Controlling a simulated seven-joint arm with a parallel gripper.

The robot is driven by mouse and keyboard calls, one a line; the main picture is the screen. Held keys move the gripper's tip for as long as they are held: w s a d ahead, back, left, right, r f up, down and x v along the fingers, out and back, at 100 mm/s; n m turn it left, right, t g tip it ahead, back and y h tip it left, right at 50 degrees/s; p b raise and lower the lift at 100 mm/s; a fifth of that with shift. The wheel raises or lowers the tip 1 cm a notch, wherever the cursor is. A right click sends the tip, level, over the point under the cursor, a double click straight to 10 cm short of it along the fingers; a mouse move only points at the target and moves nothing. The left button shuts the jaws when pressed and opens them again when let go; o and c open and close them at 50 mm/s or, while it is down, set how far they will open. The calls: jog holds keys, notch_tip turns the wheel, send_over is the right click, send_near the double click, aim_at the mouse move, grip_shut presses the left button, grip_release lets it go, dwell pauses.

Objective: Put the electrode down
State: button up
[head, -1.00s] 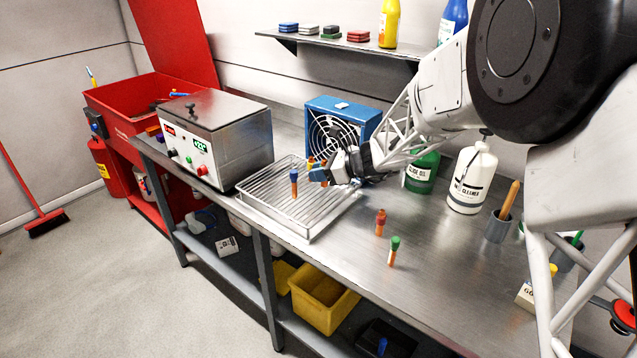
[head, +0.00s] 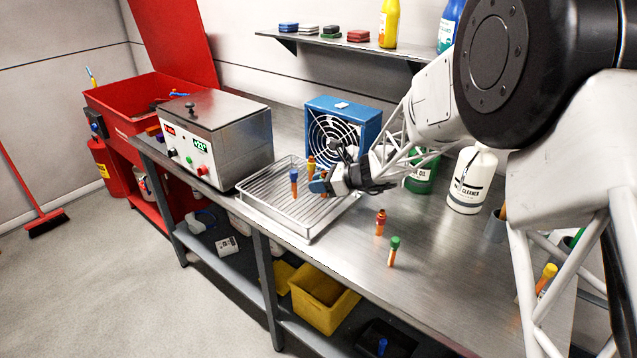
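My gripper (head: 319,186) is over the right part of the wire rack tray (head: 262,211) on the steel bench. It appears shut on an orange electrode (head: 324,175), which shows above and below the blue fingers; the fingers hide its middle. I cannot tell whether its lower end touches the rack. A blue-capped electrode (head: 294,186) stands upright on the rack to the left, and a yellow-capped one (head: 311,165) stands just behind. A red-capped electrode (head: 380,222) and a green-capped one (head: 393,252) stand on the bench to the right of the tray.
A grey oven box (head: 215,140) stands left of the tray and a blue fan (head: 335,130) behind it. A green bottle (head: 421,178) and a white cleaner bottle (head: 465,182) stand at the back right, near my arm. The bench front, right of the tray, is mostly clear.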

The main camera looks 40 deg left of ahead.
jog(key=o, duration=0.4)
jog(key=shift+c, duration=0.2)
jog(key=shift+r, duration=0.15)
jog(key=shift+r, duration=0.1)
jog(key=v, duration=1.2)
dwell(0.5)
